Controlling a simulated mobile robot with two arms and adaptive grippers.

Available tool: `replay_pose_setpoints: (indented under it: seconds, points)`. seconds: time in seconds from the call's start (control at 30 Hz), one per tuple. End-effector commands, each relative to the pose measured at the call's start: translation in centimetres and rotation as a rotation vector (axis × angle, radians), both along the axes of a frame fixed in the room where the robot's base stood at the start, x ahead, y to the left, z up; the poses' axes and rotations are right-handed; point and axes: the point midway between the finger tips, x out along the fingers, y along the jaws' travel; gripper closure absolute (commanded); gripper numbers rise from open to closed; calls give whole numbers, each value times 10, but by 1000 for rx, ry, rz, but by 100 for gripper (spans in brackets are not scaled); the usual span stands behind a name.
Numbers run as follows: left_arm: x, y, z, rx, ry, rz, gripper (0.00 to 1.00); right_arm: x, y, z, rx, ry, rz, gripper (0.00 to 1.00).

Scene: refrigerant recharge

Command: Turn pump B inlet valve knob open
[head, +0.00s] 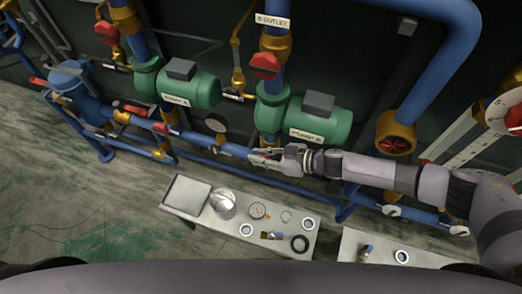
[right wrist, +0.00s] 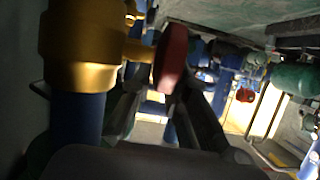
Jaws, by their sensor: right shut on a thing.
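The green pump labelled pump B (head: 318,122) stands right of centre in the head view, with a red-handled valve (head: 265,66) above it under the B outlet sign (head: 272,20). My right gripper (head: 262,157) is at the blue pipe below and left of this pump. In the right wrist view, a red knob (right wrist: 171,58) sits on the stem of a brass valve body (right wrist: 80,45). My right gripper's dark fingers (right wrist: 165,92) are shut on the knob. My left gripper is not in view.
A second green pump (head: 190,88) stands to the left. Blue pipes (head: 310,190) run close under my right arm. Open floor (head: 70,220) lies at left.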

Motion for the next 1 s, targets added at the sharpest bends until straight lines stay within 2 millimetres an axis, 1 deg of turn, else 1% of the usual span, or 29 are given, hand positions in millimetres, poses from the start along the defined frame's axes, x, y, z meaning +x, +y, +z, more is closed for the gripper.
replay_pose_setpoints:
  seconds: [0.23,0.27,0.57,0.87,0.97,1.0]
  points:
    - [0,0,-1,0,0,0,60,0,0,-1,-2,-1,1,100]
    - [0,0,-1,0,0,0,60,0,0,-1,-2,-1,1,84]
    - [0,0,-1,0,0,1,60,0,0,-1,0,-1,0,64]
    - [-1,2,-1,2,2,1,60,0,-1,0,1,-2,-1,64]
    - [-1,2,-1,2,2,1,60,-2,-7,2,1,-2,-1,64]
    - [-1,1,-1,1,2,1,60,-3,-12,4,-1,-1,-1,64]
